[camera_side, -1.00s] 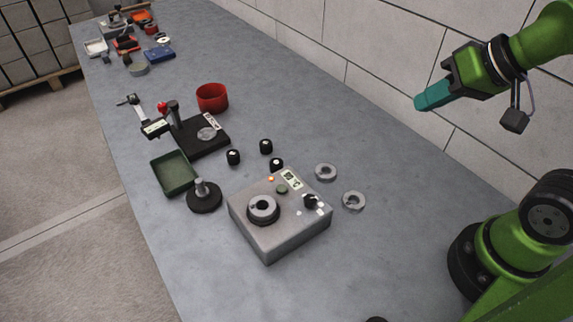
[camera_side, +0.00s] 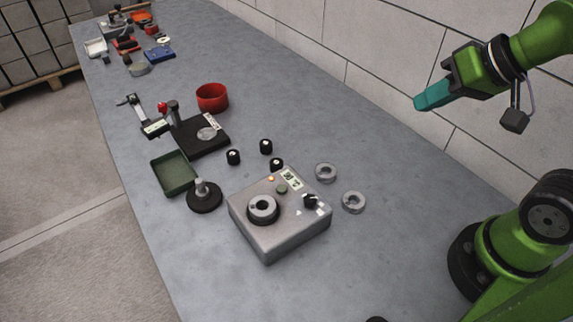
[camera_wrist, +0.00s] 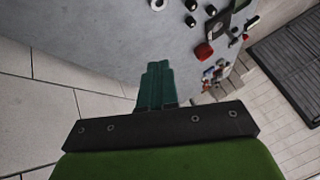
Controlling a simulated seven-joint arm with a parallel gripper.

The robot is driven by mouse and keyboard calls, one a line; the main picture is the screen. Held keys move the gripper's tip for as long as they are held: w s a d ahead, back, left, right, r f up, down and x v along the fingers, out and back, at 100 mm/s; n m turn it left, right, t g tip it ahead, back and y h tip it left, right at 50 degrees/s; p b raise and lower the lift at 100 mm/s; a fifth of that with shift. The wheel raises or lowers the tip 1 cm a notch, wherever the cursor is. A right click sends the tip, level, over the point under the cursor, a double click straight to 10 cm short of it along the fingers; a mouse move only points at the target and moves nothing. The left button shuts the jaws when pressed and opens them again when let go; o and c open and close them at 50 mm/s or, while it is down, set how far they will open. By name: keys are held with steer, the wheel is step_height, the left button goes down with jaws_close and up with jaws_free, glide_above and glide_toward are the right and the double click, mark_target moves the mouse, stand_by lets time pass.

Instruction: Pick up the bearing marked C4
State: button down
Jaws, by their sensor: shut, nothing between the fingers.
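Two grey ring bearings, an upper one (camera_side: 326,172) and a lower one (camera_side: 354,202), lie flat and apart on the bench in the side view. Another grey ring (camera_side: 262,208) sits on top of the grey box device. No C4 mark can be read on any of them. One pale ring (camera_wrist: 157,4) shows at the top edge of the wrist view. My gripper (camera_side: 420,103) is high above the bench at the upper right, away from the bearings. Its teal fingers (camera_wrist: 158,68) are together, with nothing between them.
The box device (camera_side: 285,236) with a knob and display stands left of the bearings. Several small black cylinders (camera_side: 233,157), a green tray (camera_side: 174,173), a gauge stand (camera_side: 201,140) and a red bowl (camera_side: 212,97) lie beyond. The bench below my gripper is clear; a wall runs behind.

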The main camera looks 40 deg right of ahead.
steer(key=c, duration=1.8)
jaws_free()
steer(key=o, duration=1.4)
